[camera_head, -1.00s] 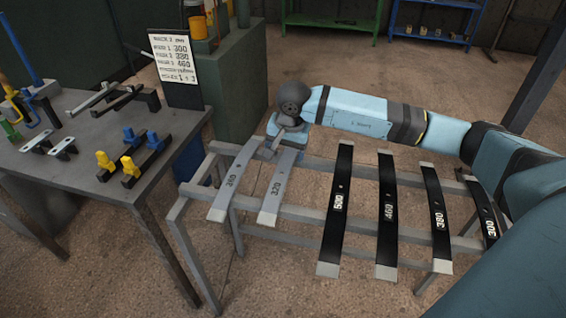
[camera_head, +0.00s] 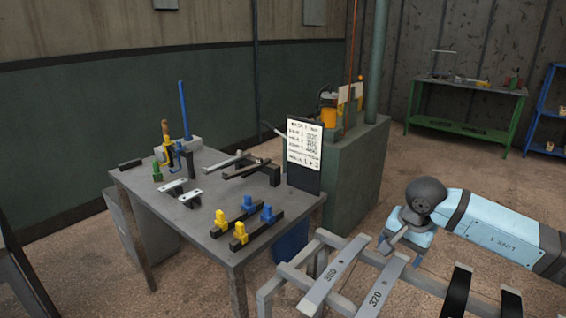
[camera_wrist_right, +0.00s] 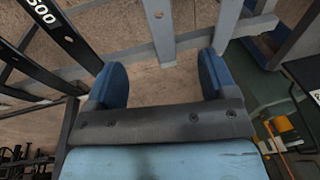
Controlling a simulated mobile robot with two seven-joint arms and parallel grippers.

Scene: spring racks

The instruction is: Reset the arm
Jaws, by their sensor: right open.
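My right arm comes in from the right in the head view, bent over the rack. Its right gripper (camera_head: 398,243) is at the far end of the grey leaf spring marked 320 (camera_head: 378,290). In the right wrist view the two blue fingers of the right gripper (camera_wrist_right: 162,82) are wide apart with nothing held between them. A pale strip with holes (camera_wrist_right: 160,28) shows beyond the fingers; I cannot tell its distance. My left gripper is not in view.
The grey rack (camera_head: 290,268) also holds another grey spring (camera_head: 338,268) and black springs (camera_head: 455,293). A grey table (camera_head: 185,212) with clamps and a sign (camera_head: 304,145) stands left. A green-grey cabinet (camera_head: 350,175) is behind. A green bench (camera_head: 465,128) is farther back.

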